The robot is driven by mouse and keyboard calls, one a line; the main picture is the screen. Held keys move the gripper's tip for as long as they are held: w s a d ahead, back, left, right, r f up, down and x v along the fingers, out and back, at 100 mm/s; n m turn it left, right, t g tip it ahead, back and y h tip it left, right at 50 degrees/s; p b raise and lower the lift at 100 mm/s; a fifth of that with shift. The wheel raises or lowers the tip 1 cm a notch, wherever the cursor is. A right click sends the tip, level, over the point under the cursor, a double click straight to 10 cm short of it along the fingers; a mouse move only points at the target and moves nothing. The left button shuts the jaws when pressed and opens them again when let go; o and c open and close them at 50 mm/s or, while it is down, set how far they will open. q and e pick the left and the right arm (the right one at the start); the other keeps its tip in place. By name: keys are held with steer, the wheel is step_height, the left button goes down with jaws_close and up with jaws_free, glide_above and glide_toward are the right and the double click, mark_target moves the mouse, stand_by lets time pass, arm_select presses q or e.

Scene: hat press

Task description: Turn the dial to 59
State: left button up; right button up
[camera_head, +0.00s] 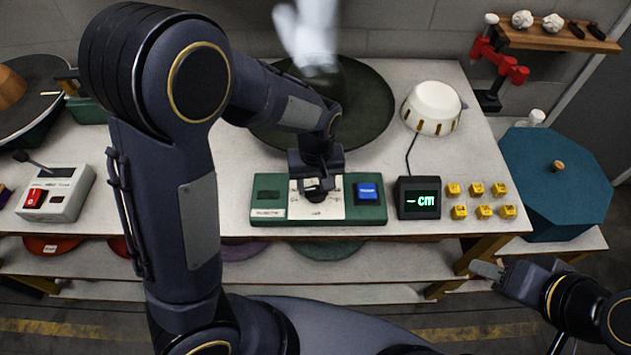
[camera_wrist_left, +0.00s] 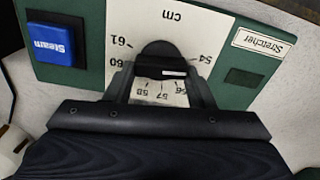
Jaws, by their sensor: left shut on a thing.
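The dial (camera_wrist_left: 160,57) is a black knob on a white plate with printed numbers from 54 to 61 and "cm", seen upside down in the left wrist view. My left gripper (camera_wrist_left: 162,76) is shut on the dial, one finger on each side of it. A small white mark shows on the knob; I cannot tell which number it points to. In the head view my left gripper (camera_head: 318,182) covers most of the dial on the green panel (camera_head: 268,191). The display (camera_head: 419,199) reads "-- cm". My right gripper (camera_head: 490,271) is off the table's front right, away from the panel.
A blue Steam button (camera_head: 367,192) sits right of the dial; a dark window and Stretcher label are left. Yellow blocks (camera_head: 484,212) lie right of the display. A white dome (camera_head: 432,108) stands behind. A box with a red switch (camera_head: 57,192) is at far left.

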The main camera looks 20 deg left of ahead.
arm_select(q)
steer(key=m, duration=0.4)
steer(key=shift+d+b, duration=0.1)
steer(key=shift+b, duration=0.2)
steer(key=m, duration=0.4)
steer(key=shift+d+b, duration=0.15)
steer(key=shift+b, duration=0.15)
steer(key=m, duration=0.3)
steer(key=shift+d+m, duration=0.1)
steer(key=shift+m, duration=0.3)
steer(key=m, duration=0.3)
steer(key=shift+m, duration=0.3)
steer(key=m, duration=0.2)
steer(key=shift+s+d+m, duration=0.1)
steer(key=shift+s+m, duration=0.05)
steer(key=shift+m, duration=0.15)
steer(key=m, duration=0.3)
steer(key=shift+s+r+m, duration=0.1)
steer(key=shift+m, duration=0.3)
steer(key=m+p, duration=0.1)
steer(key=m, duration=0.2)
steer(key=shift+s, duration=0.1)
steer(key=shift+s+m+p, duration=0.1)
steer(key=shift+m+p, duration=0.45)
steer(key=shift+m, duration=1.45)
